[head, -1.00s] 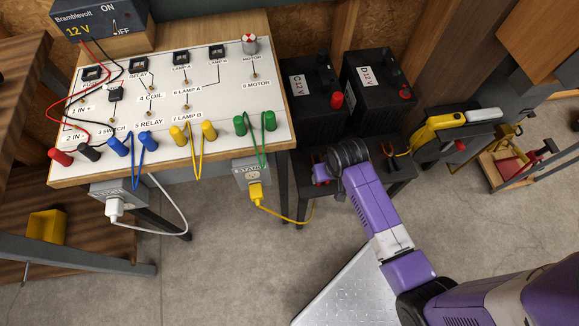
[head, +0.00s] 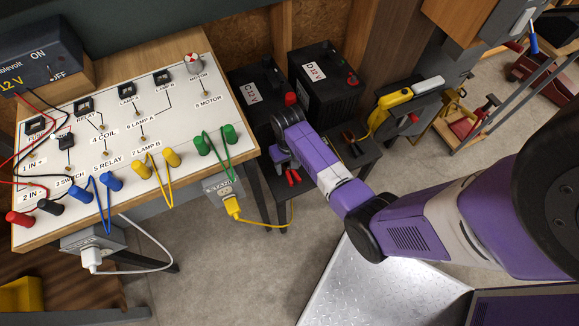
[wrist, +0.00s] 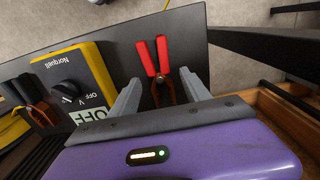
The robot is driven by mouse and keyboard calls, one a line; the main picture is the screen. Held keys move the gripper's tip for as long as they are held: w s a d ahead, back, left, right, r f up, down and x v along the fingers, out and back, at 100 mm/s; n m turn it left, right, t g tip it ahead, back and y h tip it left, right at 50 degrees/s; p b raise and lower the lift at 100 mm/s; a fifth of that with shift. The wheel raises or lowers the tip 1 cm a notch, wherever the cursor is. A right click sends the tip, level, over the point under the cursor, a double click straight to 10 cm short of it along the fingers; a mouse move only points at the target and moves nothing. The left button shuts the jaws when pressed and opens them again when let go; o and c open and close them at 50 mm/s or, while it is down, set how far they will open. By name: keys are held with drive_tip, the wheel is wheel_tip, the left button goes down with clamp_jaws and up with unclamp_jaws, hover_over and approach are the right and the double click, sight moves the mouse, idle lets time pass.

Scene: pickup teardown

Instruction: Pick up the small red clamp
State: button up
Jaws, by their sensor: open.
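The small red clamp (wrist: 156,62) lies on a dark shelf (wrist: 222,75) in the wrist view, its two red handles pointing away from my gripper and its metal jaw end nearer. My gripper (wrist: 160,80) is open, with one grey finger on each side of the clamp. I cannot tell how far above the shelf the fingers are. In the head view the red handles (head: 292,177) show just beside my gripper (head: 280,160), below the batteries. The clamp's jaw end is partly hidden by my gripper in the wrist view.
Two black batteries, C (head: 252,92) and D (head: 335,95), stand behind. The wired test board (head: 120,120) is to the left.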

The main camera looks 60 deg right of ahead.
drive_tip(key=shift+f, duration=0.55)
clamp_jaws()
drive_tip(key=shift+r, duration=0.15)
